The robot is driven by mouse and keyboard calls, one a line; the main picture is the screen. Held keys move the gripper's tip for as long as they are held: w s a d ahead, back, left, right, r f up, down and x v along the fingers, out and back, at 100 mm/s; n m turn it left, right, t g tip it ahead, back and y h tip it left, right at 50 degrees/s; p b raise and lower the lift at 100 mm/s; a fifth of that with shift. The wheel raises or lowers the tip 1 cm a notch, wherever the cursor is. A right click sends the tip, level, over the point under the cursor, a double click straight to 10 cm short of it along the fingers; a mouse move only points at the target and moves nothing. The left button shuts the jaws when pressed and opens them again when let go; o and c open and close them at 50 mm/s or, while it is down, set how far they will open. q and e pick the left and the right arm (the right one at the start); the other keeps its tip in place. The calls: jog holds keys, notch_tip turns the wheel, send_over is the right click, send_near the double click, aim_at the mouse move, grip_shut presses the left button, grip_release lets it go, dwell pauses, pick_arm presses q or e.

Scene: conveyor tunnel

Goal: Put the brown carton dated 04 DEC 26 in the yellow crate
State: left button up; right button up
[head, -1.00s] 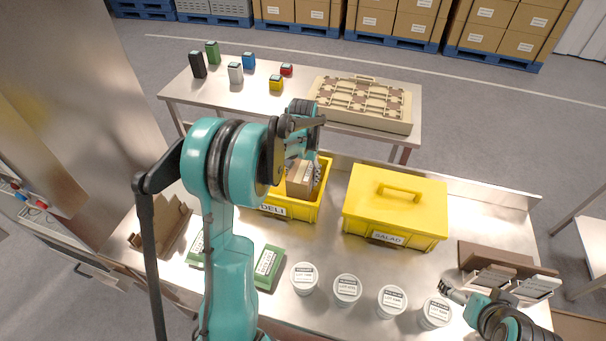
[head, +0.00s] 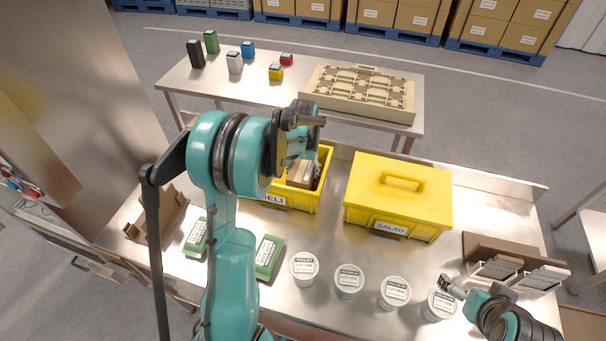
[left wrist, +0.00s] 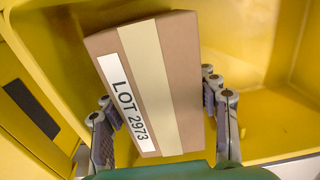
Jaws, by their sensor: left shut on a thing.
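A brown carton (head: 299,174) with a pale tape strip and a white label reading LOT 2973 fills the middle of the left wrist view (left wrist: 178,60). No date shows on its visible face. My left gripper (left wrist: 162,105) is shut on it, one finger on each side. The carton is tilted, within the walls of the open yellow crate (head: 292,203) labelled DELI; I cannot tell if it touches the floor. The crate's yellow inside also shows in the left wrist view (left wrist: 275,115). My right gripper (head: 449,286) is beside a white tub; its opening is unclear.
A closed yellow SALAD box (head: 400,195) stands right of the crate. White tubs (head: 349,281) line the front, with green cartons (head: 268,258) to their left. Brown holders stand at left (head: 158,217) and right (head: 505,250). A far table (head: 225,90) holds small boxes and a beige tray.

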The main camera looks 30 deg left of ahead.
pick_arm(q)
jog(key=shift+f+b, duration=0.4)
jog(key=shift+f, duration=0.15)
pick_arm(e)
jog(key=shift+f, duration=0.45)
pick_arm(q)
jog(key=o, duration=1.7)
jog(key=shift+r, duration=0.1)
notch_tip(320, 180, up, 12)
jog(key=shift+f, duration=0.1)
jog(key=shift+s+d, duration=0.15)
jog(key=shift+d, duration=0.05)
pick_arm(e)
jog(key=shift+s+f+b, duration=0.1)
jog(key=shift+f+b, duration=0.25)
jog(key=shift+b, duration=0.05)
pick_arm(q)
jog(key=s+d+m+t, duration=0.2)
jog(key=s+d+t, duration=0.5)
jog(key=s+d, duration=0.8)
jog(key=shift+s+m, duration=0.3)
jog(key=shift+s, duration=1.55)
